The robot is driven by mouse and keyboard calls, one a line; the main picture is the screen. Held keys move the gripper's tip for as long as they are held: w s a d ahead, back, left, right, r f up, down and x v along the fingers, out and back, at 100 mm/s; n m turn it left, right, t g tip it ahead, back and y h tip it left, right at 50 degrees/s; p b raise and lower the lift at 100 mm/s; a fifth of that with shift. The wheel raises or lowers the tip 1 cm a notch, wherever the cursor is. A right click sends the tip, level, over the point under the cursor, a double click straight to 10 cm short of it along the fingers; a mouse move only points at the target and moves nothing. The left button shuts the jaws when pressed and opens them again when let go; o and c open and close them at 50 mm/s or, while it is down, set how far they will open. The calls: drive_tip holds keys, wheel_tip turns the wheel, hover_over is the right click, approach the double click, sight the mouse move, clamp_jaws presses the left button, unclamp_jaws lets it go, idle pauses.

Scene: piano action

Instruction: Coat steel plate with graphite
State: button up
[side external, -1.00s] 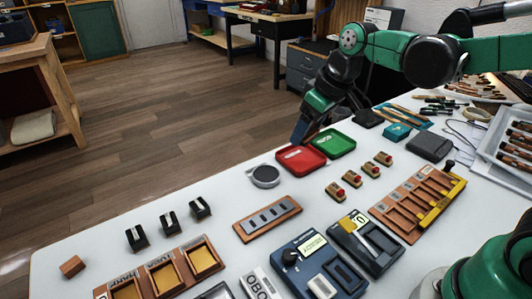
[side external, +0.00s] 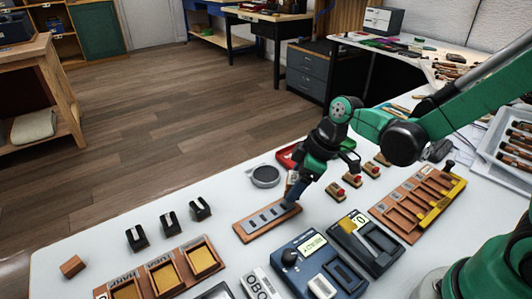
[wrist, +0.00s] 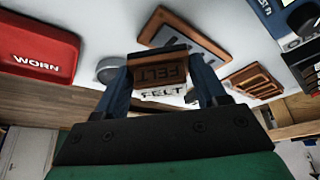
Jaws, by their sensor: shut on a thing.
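My gripper (side external: 294,192) is shut on a brown block marked FELT (wrist: 160,72), which sits between its blue fingers in the wrist view. Whether the block touches the rack or a plate I cannot tell. The rack also shows beyond the block in the wrist view (wrist: 150,27). A round grey dish with a dark filling (side external: 265,175) stands behind the rack, left of the gripper; I cannot tell if it holds graphite.
The red tray (side external: 284,158), marked WORN in the wrist view (wrist: 38,50), is partly hidden behind my arm. Small wooden blocks with red tops (side external: 352,179) stand right. Two instruments (side external: 305,262) stand in front. Black clips (side external: 168,222) stand left, with bare table between.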

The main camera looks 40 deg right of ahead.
sight(282, 209)
drive_tip(key=shift+f, duration=0.8)
wheel_tip(282, 209, down, 2)
drive_tip(key=shift+a+r, duration=0.1)
drive_tip(key=shift+a, duration=0.8)
drive_tip(key=shift+c, duration=0.6)
drive_tip(key=shift+a, duration=0.7)
drive_tip(key=shift+a+r, duration=0.2)
drive_tip(key=shift+a, duration=0.2)
drive_tip(key=shift+a+f, duration=0.15)
drive_tip(key=shift+a, duration=0.6)
drive_tip(key=shift+a+r, duration=0.25)
drive_tip(key=shift+a, duration=0.5)
drive_tip(key=shift+a+f, duration=0.2)
drive_tip(key=shift+a, duration=0.4)
drive_tip(key=shift+a+f, duration=0.15)
drive_tip(key=shift+a, duration=0.4)
drive_tip(key=shift+a+r, duration=0.2)
drive_tip(key=shift+a, duration=0.35)
drive_tip(key=shift+a+r, duration=0.15)
drive_tip(key=shift+a, duration=0.4)
drive_tip(key=shift+a+f, duration=0.1)
drive_tip(key=shift+a, duration=0.25)
drive_tip(key=shift+d+f, duration=0.25)
drive_tip(key=shift+d, duration=0.6)
drive_tip(key=shift+d+r, duration=0.15)
drive_tip(key=shift+d, duration=4.4)
drive_tip(key=shift+d+f, duration=0.2)
drive_tip(key=shift+d, duration=0.55)
drive_tip(key=shift+r, duration=4.05)
